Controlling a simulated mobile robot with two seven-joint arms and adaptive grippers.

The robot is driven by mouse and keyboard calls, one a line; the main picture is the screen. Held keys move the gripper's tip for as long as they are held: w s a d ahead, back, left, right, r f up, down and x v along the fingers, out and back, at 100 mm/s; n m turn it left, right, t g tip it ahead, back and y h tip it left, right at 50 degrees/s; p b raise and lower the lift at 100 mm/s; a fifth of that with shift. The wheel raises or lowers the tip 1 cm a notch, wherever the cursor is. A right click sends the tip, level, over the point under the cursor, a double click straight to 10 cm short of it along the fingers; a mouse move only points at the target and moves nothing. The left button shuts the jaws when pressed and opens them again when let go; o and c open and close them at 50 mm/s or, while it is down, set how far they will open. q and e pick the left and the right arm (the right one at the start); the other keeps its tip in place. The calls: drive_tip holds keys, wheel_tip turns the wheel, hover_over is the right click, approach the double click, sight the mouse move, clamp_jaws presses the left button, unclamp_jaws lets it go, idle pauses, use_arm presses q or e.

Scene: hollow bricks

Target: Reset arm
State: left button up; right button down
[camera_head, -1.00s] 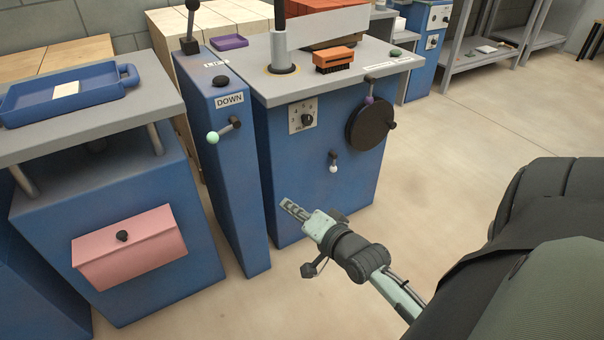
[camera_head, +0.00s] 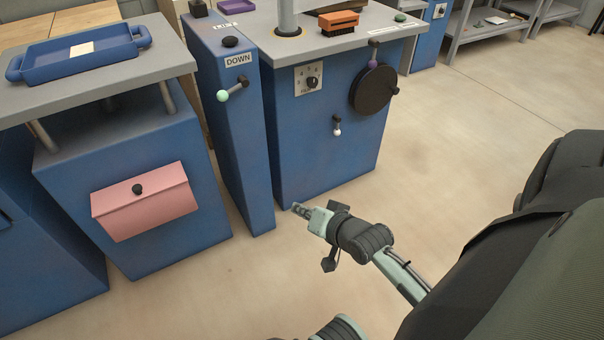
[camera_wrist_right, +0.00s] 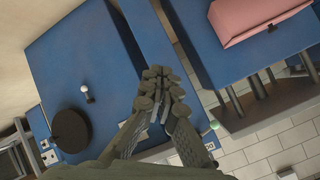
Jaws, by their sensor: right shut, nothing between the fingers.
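My right gripper (camera_head: 303,211) is in the head view, in front of the lower part of the blue machine (camera_head: 330,150), with its arm coming in from the lower right. It is shut and holds nothing. In the right wrist view its fingers (camera_wrist_right: 160,80) are together, with the blue machine beyond them. A ribbed dark piece of my own body shows at the bottom edge of the head view. My left gripper does not show.
A narrow blue panel marked DOWN (camera_head: 240,150) has a lever with a pale green knob. A dark handwheel (camera_head: 372,92) juts from the machine's front. A pink box (camera_head: 145,202) is on the left cabinet, below a blue tray (camera_head: 80,55). Open floor (camera_head: 460,130) lies to the right.

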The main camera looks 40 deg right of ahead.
idle(0.3)
